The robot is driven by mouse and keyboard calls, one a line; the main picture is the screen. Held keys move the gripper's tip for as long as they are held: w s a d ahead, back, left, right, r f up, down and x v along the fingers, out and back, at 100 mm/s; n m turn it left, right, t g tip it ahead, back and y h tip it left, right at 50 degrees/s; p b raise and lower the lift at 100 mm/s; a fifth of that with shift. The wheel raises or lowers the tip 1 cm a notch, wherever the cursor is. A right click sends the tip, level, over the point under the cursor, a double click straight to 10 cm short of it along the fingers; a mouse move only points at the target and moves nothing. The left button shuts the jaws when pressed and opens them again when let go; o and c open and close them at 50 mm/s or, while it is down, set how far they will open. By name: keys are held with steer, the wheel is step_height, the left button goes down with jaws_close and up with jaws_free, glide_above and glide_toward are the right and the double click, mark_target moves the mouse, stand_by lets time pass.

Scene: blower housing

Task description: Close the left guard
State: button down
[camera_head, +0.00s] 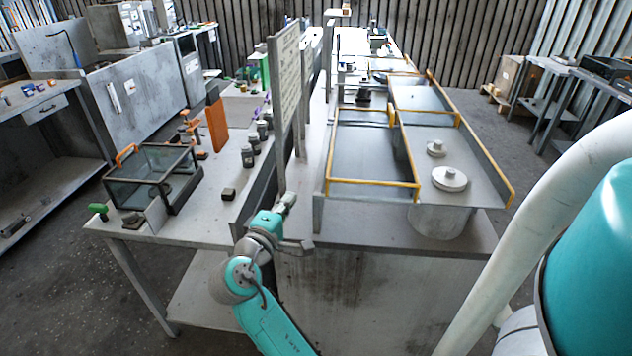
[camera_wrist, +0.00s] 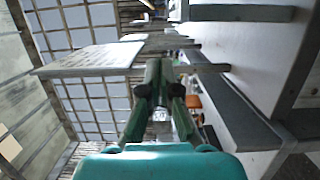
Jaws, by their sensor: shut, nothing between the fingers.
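A grey yellow-edged bay (camera_head: 374,183) stands at the near end of the bench in the head view, just left of a grey surface (camera_head: 411,140) bearing two round pale parts. I take its yellow frame for the left guard, but cannot tell for certain or see how far it is open. My gripper (camera_head: 287,203) is left of the bay's front corner, apart from it, close to the foot of an upright sign panel. In the wrist view my gripper (camera_wrist: 160,78) has its dark green fingers together, with nothing between them.
The tall sign panel (camera_head: 285,85) rises just behind my gripper, and shows tilted in the wrist view (camera_wrist: 90,60). A glass-sided box (camera_head: 150,178) and several small dark jars stand on the left table. A large round pale part (camera_head: 449,179) sits right of the bay. Floor is free at left.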

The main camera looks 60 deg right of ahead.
mark_target(321, 190)
steer(key=d, duration=0.7)
steer(key=s+d, duration=0.1)
steer(key=d, duration=0.3)
steer(key=shift+s+d, duration=0.25)
steer(key=shift+s, duration=0.4)
